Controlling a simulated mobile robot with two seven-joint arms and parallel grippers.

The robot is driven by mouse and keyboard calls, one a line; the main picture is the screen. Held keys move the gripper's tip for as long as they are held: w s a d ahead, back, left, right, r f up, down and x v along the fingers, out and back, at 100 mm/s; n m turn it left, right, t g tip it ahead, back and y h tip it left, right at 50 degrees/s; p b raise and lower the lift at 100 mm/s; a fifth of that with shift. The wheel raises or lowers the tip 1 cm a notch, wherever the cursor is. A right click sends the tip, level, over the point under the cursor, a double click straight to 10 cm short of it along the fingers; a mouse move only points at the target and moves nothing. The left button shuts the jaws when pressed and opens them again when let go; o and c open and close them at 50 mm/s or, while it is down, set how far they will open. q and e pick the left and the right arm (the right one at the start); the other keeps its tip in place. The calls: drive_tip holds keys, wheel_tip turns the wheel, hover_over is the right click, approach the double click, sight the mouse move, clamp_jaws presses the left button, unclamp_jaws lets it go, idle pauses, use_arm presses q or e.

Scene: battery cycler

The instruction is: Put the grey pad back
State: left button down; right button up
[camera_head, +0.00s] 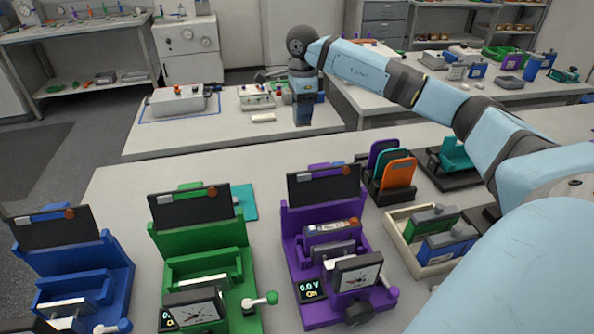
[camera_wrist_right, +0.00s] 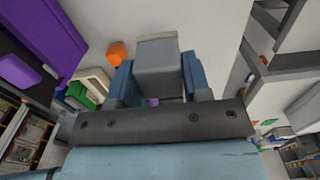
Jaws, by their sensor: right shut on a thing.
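My right gripper (camera_head: 304,112) hangs down over the bench behind the cyclers; it also shows in the wrist view (camera_wrist_right: 160,85). Its two blue fingers are shut on a grey block, the grey pad (camera_wrist_right: 158,62), which lies between them. A dark rack (camera_head: 383,196) holds purple, teal and orange pads (camera_head: 397,170) standing upright. A second dark holder (camera_head: 445,178) with a teal pad (camera_head: 455,152) stands to its right, close to my right arm. My left gripper is not in view.
Blue (camera_head: 110,265), green (camera_head: 240,262) and purple (camera_head: 292,245) cyclers stand in front. A cream tray (camera_head: 405,240) holds green and blue grey-topped batteries. A grey instrument (camera_head: 180,102) and a smaller device (camera_head: 256,97) stand left of my gripper.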

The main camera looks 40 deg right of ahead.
wheel_tip(320, 180, down, 18)
drive_tip(key=shift+f+p, duration=0.1)
drive_tip(key=shift+p, duration=0.2)
drive_tip(key=shift+f, duration=0.1)
drive_tip(key=o, duration=0.5)
drive_tip(key=shift+c, duration=0.2)
drive_tip(key=o, duration=0.4)
drive_tip(key=shift+o, duration=0.2)
wheel_tip(320, 180, up, 12)
drive_tip(key=shift+r+b, duration=0.2)
drive_tip(key=shift+b, duration=0.15)
